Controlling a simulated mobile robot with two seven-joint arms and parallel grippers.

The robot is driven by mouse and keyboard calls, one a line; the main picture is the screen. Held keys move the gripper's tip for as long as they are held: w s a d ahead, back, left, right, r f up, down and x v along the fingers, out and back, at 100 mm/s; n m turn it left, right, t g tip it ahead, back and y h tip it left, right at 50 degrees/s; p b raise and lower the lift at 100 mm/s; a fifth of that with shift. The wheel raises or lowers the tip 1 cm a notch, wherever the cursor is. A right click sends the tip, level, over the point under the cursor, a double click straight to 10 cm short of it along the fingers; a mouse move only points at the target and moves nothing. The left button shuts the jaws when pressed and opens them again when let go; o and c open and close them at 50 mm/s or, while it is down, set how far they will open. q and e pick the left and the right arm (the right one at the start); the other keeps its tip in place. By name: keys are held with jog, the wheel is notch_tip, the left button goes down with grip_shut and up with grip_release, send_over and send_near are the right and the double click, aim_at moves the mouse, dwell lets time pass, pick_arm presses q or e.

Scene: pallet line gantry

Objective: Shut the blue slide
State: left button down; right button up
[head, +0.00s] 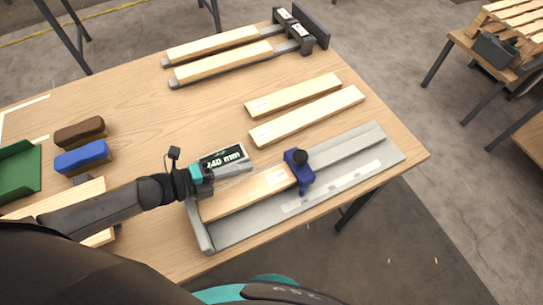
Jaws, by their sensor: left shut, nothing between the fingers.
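The blue slide (299,173), with a dark round knob on top, sits on the grey metal gauge base (345,180) at the table's right front. A wooden slat (250,191) lies on the base to the left of the slide, and its right end reaches the slide; I cannot tell whether they touch. My left gripper (222,178) is shut and empty, over the left part of the base, to the left of the slide. It hides part of the base's left end. My right gripper is not in view.
A display reading 240 mm (224,157) stands behind the gripper. Two loose slats (306,117) lie behind the base. A dark clamp fixture with slats (297,30) is at the back. Blue and brown brushes (82,156) and a green bin (19,169) are at left.

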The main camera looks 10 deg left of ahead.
aim_at(284, 156)
pick_arm(q)
jog(key=x, duration=0.6)
jog(key=shift+w+d+r, duration=0.3)
jog(key=shift+w+d, duration=0.05)
jog(key=shift+d, duration=0.05)
jog(key=shift+w+d, duration=0.3)
jog(key=shift+d, duration=0.1)
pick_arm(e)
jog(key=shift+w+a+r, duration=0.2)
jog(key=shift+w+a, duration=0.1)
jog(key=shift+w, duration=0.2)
pick_arm(q)
jog(key=shift+w+d, duration=0.1)
jog(key=shift+d, duration=0.05)
